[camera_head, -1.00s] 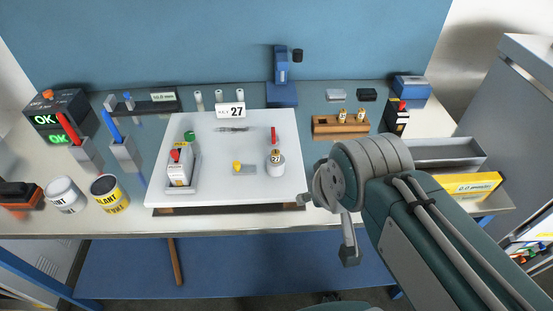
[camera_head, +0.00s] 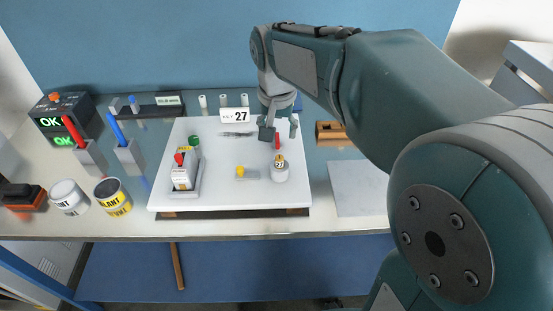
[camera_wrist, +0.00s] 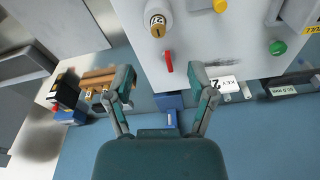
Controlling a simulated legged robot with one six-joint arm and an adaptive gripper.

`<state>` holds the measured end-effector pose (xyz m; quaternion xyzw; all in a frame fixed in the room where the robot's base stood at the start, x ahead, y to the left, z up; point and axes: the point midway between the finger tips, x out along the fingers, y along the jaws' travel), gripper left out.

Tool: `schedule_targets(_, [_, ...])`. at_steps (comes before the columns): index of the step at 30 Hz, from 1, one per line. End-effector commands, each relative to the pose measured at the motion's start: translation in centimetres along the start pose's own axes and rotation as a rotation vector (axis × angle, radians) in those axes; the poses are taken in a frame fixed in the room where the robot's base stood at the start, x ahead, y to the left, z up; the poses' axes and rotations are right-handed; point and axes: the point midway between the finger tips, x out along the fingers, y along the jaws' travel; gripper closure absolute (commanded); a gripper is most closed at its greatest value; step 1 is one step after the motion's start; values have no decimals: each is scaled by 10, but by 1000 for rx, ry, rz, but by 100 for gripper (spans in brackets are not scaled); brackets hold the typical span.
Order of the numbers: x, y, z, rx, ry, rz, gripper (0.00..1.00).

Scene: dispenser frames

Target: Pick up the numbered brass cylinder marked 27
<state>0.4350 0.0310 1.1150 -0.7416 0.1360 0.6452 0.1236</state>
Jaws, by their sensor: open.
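The brass cylinder marked 27 (camera_head: 280,160) stands upright in a round white holder (camera_head: 280,174) on the right side of the white board (camera_head: 232,200). It also shows at the top of the wrist view (camera_wrist: 158,22). My gripper (camera_head: 280,130) is open and empty, behind the cylinder and apart from it. In the wrist view the fingers (camera_wrist: 162,80) are spread wide, with a small red stick (camera_wrist: 168,62) between them and the cylinder. A white card reading 27 (camera_head: 235,116) stands at the back of the board.
A yellow-knobbed grey block (camera_head: 248,174) sits left of the cylinder. A wooden rack (camera_wrist: 98,78) holds other small cylinders. Paint cans (camera_head: 111,198) stand at the left front. My arm hides much of the right side.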

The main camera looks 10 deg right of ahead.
Motion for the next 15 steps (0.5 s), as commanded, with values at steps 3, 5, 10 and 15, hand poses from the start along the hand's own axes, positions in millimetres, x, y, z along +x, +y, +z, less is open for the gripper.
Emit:
schedule_targets(3, [6,-6,-8,18,-16,11,29])
schedule_targets(5, [8,-7,-9,22,-19,13,29])
schedule_targets(10, [33,-6,-8,23,-23,15,29])
schedule_targets(15, [56,-5,-8,23,-21,14,29])
